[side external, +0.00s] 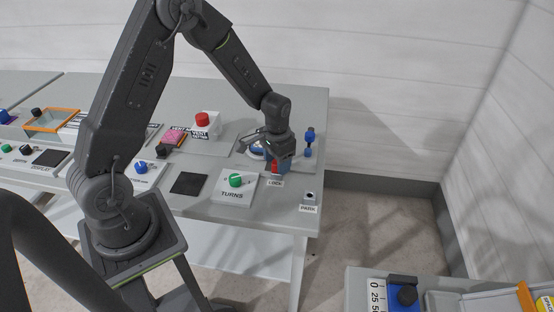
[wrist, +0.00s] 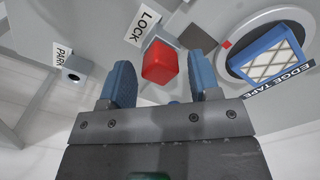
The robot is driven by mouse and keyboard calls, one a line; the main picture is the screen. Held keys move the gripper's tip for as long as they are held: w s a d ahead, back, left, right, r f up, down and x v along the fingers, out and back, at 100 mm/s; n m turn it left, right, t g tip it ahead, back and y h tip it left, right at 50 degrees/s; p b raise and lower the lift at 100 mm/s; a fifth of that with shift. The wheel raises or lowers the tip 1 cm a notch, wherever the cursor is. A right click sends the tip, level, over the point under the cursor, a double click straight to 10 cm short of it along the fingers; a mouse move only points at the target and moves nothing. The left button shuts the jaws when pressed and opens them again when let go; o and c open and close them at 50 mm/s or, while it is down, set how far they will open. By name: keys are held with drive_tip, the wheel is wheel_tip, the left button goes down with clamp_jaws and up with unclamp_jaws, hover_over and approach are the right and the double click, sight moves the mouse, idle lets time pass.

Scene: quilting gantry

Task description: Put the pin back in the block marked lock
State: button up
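The pin's red head (wrist: 160,62) is in the wrist view between my gripper's two blue fingers, with a narrow gap on each side. It also shows as a red patch (side external: 275,167) under my gripper in the side view. It is at the block marked LOCK (wrist: 143,27), whose label also shows in the side view (side external: 275,183). The pin's shaft is hidden, so I cannot tell how deep it sits. My gripper (wrist: 160,82) is open around the head, pointing down. The block marked PARK (wrist: 75,75) has a dark, empty-looking hole; it also stands near the table corner (side external: 310,199).
A round holder with a blue, white-gridded piece (wrist: 270,58) lies close right of my fingers, labelled EDGE TAPE. In the side view, a blue-knobbed post (side external: 309,137) stands behind my gripper. The TURNS box with a green knob (side external: 235,181) is to the left.

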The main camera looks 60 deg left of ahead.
drive_tip(key=shift+o, duration=1.1)
wheel_tip(320, 180, up, 14)
drive_tip(key=s+d+r+t, duration=0.2)
drive_tip(key=s+d+r, duration=0.2)
drive_tip(key=s, duration=0.6)
drive_tip(key=s+d+r+t, duration=0.3)
drive_tip(key=s+d+r, duration=0.2)
drive_tip(key=s, duration=0.5)
drive_tip(key=shift+r+t, duration=0.3)
drive_tip(key=shift+r, duration=0.95)
